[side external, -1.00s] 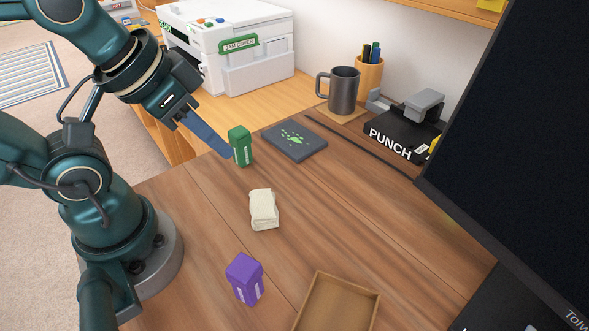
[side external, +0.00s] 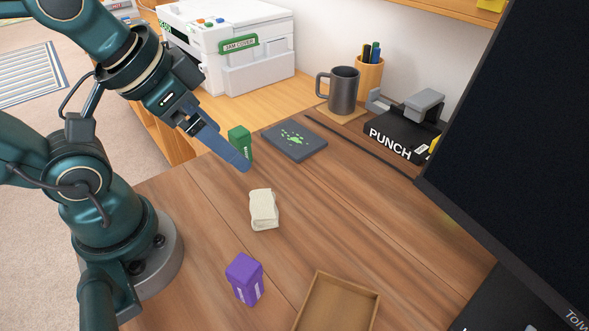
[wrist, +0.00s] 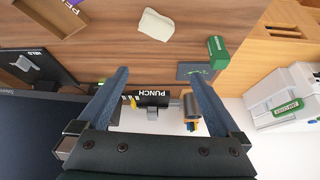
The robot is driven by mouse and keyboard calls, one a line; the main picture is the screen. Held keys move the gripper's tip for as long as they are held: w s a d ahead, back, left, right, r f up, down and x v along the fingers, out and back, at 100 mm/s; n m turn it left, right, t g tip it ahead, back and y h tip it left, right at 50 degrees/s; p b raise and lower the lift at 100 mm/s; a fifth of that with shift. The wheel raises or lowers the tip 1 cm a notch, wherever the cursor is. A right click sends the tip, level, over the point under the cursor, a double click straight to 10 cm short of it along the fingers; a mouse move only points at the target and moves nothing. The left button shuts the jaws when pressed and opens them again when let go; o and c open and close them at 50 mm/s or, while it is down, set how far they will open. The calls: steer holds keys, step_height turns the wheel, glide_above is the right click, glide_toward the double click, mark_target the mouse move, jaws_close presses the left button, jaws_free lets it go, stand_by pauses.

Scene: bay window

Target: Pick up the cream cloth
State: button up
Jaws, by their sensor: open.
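The cream cloth (side external: 263,209) lies folded on the wooden desk in the side view, between a green box and a purple box. It also shows at the top of the wrist view (wrist: 156,25), beyond my fingertips. My gripper (side external: 246,168) is above the desk, up and to the left of the cloth in the side view, in front of the green box. In the wrist view my gripper (wrist: 161,72) has its two fingers wide apart with nothing between them in its grasp. The cloth is clear of both fingers.
The green box (side external: 240,140) stands close behind my gripper. A purple box (side external: 244,280) and a wooden tray (side external: 313,291) are nearer the front. A dark pad (side external: 294,154), mug (side external: 343,90), hole punch (side external: 402,133) and monitor (side external: 520,130) line the back and right. Desk around the cloth is bare.

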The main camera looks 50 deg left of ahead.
steer(key=w+f+m+g, duration=0.3)
steer(key=w+f+m, duration=0.1)
steer(key=w, duration=0.1)
steer(key=m+g, duration=0.1)
steer(key=g, duration=0.1)
glide_above(263, 203)
steer(key=f, duration=0.5)
steer(key=shift+w+f, duration=0.3)
steer(key=shift+s+f+g, duration=0.15)
steer(key=shift+f+g, duration=0.1)
steer(key=shift+f, duration=0.25)
steer(key=shift+s+f+g, duration=0.15)
steer(key=shift+f+g, duration=0.1)
steer(key=shift+f, duration=2.35)
steer(key=c, duration=1.1)
